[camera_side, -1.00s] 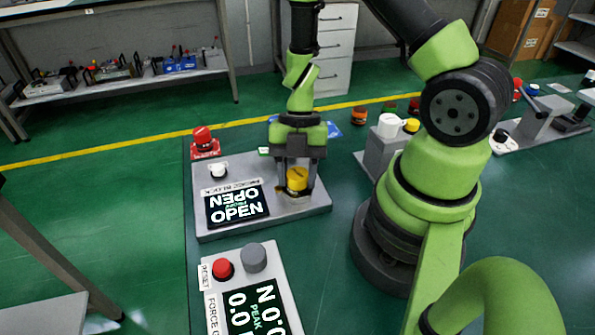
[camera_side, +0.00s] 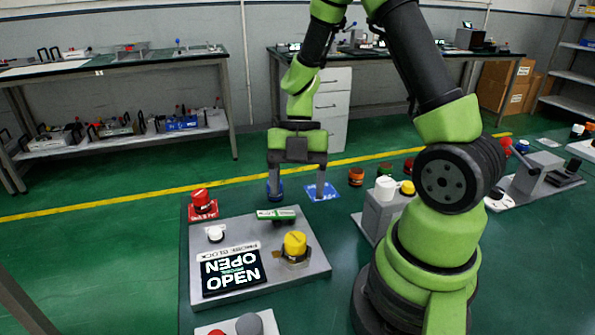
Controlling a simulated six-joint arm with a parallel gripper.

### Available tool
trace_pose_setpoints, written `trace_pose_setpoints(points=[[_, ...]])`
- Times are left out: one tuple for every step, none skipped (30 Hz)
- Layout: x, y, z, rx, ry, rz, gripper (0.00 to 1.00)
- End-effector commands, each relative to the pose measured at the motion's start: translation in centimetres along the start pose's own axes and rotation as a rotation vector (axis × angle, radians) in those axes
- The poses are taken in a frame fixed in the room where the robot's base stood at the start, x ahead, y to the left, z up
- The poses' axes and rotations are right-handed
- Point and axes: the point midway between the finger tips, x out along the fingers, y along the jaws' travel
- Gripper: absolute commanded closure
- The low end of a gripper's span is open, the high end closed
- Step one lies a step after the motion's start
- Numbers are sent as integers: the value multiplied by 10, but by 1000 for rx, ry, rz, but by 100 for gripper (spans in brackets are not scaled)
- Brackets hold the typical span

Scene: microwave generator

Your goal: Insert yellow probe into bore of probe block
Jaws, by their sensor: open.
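The yellow probe (camera_side: 295,243) stands upright in a metal seat on the right part of the probe block. How deep it sits in the bore cannot be seen.
A white knob (camera_side: 215,234) and a green-and-white label piece (camera_side: 276,214) are on the block. A red button (camera_side: 202,201) stands behind its left corner. A grey stand (camera_side: 376,217) with white and yellow caps is to the right. Blue pieces (camera_side: 322,191) lie behind the block.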

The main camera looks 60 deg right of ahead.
Motion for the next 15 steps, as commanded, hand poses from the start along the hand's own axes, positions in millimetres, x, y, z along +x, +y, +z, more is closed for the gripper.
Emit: trace_pose_setpoints(points=[[-8, 1, 1, 0, -2, 5, 33], [-11, 1, 1, -1, -2, 5, 33], [-16, 1, 0, 0, -1, 5, 33], [-18, 1, 0, 0, -1, 4, 33], [-20, 1, 0, 0, 0, 3, 33], [-23, 1, 0, 3, -2, 8, 33], [-25, 3, -1, 7, -6, 19, 33], [-27, 7, -2, 14, -12, 40, 33], [-31, 14, -4, 29, -24, 86, 33], [-36, 22, -6, 47, -39, 136, 33], [-42, 32, -8, 71, -56, 200, 33], [-52, 47, -12, 111, -85, 303, 33], [-62, 59, -15, 150, -108, 392, 33], [-74, 71, -18, 196, -133, 490, 33], [-93, 84, -22, 265, -166, 625, 33]])
